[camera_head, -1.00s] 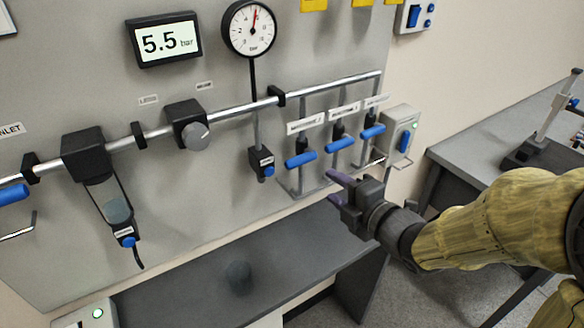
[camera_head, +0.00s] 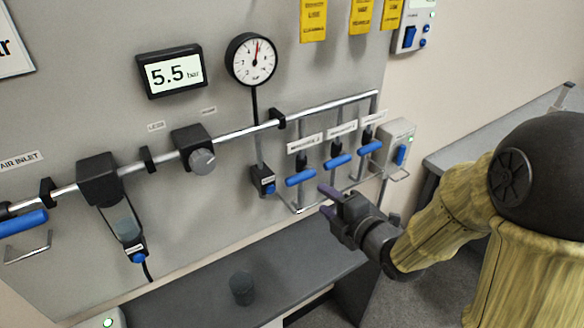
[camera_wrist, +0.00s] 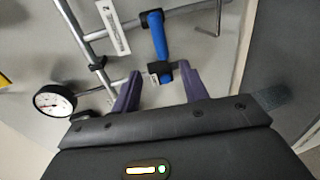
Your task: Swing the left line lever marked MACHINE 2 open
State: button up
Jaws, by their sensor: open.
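Three blue-handled line levers hang in a row under the rail. The left lever (camera_head: 300,178) has a white label (camera_head: 304,143) above it, with print too small to read surely. Its handle lies crosswise, nearly level. The middle lever (camera_head: 338,160) and right lever (camera_head: 370,147) lie much the same. My gripper (camera_head: 328,200) is open and empty, in front of and just below right of the left lever. In the wrist view a blue handle (camera_wrist: 157,35), apparently the left lever, stands ahead of my open fingertips (camera_wrist: 158,72). I cannot tell whether they touch it.
A black block with a blue button (camera_head: 264,181) hangs just left of the left lever. The silver rail (camera_head: 240,131) and round gauge (camera_head: 252,59) are above. A grey control box (camera_head: 397,140) is at right. A dark bench (camera_head: 290,275) with a dark cup (camera_head: 242,288) is below.

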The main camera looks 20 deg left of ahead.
aim_at(300, 177)
jog(key=p+x, duration=0.6)
jog(key=x, duration=0.9)
jog(key=shift+f, duration=0.2)
grip_shut()
